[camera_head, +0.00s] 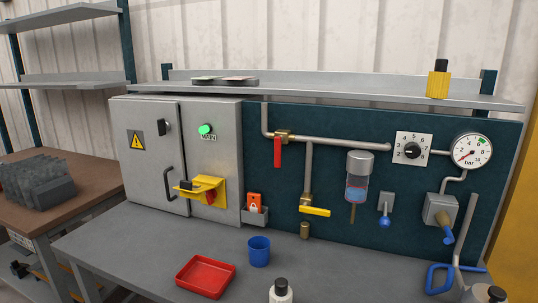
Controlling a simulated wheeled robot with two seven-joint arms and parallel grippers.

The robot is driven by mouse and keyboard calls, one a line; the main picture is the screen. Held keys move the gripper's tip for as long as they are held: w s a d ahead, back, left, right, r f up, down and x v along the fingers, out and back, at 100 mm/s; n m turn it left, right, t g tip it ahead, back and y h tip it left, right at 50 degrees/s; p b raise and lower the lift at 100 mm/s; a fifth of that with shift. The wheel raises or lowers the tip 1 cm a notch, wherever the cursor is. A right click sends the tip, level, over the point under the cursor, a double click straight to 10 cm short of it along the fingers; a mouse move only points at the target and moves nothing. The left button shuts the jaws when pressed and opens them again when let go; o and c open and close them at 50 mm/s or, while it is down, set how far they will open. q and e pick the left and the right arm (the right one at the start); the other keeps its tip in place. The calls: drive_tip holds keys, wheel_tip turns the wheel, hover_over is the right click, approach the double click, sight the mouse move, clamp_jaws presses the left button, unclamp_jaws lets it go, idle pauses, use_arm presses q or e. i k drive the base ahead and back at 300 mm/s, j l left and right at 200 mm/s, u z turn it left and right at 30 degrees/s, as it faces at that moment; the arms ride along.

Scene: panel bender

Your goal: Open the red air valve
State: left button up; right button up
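The red air valve has a red lever handle (278,151) on a brass body (283,135), set in the grey pipe (340,143) on the dark teal panel. The lever hangs straight down, crosswise to the horizontal pipe. Nothing touches it. Neither of my grippers shows in the head view.
A yellow-handled valve (315,211) sits lower on a branch pipe. A pressure gauge (472,151) and dial (411,148) are at right. A grey cabinet (150,155) with a yellow lockout piece (208,190) stands left. The bench holds a red tray (206,276) and blue cup (259,251).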

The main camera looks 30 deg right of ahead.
sight(278, 140)
drive_tip(key=i+z, duration=0.15)
drive_tip(key=z, duration=0.3)
drive_tip(key=i+j+z, duration=0.1)
drive_tip(key=z, duration=0.35)
drive_tip(key=i+j+z, duration=0.1)
drive_tip(key=j+z, duration=0.15)
drive_tip(key=z, duration=0.2)
